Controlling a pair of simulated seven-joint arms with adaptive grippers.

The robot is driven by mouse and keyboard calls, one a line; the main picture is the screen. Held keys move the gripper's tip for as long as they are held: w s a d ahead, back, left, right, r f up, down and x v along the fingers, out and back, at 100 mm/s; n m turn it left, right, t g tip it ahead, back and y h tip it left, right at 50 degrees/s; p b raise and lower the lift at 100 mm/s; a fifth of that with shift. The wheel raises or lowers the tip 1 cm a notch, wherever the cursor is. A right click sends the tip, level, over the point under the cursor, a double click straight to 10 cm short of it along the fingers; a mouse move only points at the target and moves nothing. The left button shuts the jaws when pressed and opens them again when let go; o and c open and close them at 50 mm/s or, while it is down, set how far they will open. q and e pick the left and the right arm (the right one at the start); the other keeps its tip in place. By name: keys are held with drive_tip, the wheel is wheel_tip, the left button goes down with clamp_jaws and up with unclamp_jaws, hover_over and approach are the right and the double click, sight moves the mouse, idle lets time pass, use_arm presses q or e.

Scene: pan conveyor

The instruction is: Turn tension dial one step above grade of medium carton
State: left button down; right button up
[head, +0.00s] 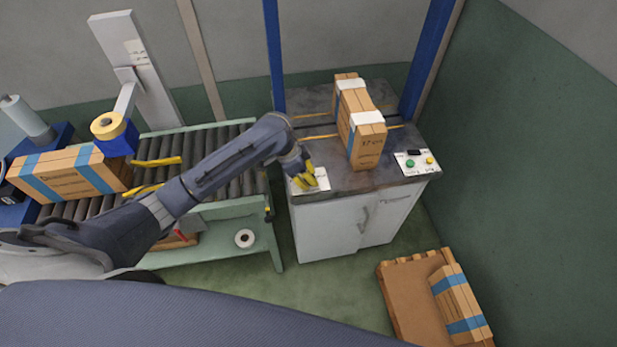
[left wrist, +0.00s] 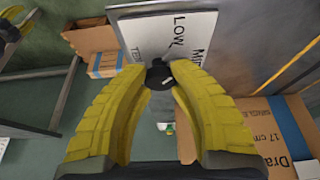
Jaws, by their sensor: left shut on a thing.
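My left gripper (head: 303,180) is at the front left corner of the cabinet top, over a white label plate (head: 321,181). In the left wrist view its yellow fingers (left wrist: 160,80) are shut on a small black dial knob (left wrist: 160,73) with a pale mark. A brown carton with white tape (head: 361,135) stands on the cabinet top, marked "17 cm". Its grade cannot be read.
Another blue-taped carton (head: 460,305) lies on a brown board (head: 400,290) on the floor. A panel with green and yellow buttons (head: 417,162) is at the cabinet's right.

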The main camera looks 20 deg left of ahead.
use_arm(q)
drive_tip(key=m+g, duration=0.1)
drive_tip(key=m, duration=0.4)
drive_tip(key=shift+w+r+g+h, duration=0.1)
drive_tip(key=shift+w+g+h, duration=0.1)
drive_tip(key=shift+g+h, duration=0.2)
drive_tip(key=shift+d+m+g, duration=0.1)
drive_tip(key=shift+m+g, duration=0.7)
drive_tip(key=shift+m, duration=1.2)
drive_tip(key=c, duration=1)
unclamp_jaws()
drive_tip(key=v, duration=1.2)
drive_tip(key=shift+d, duration=0.15)
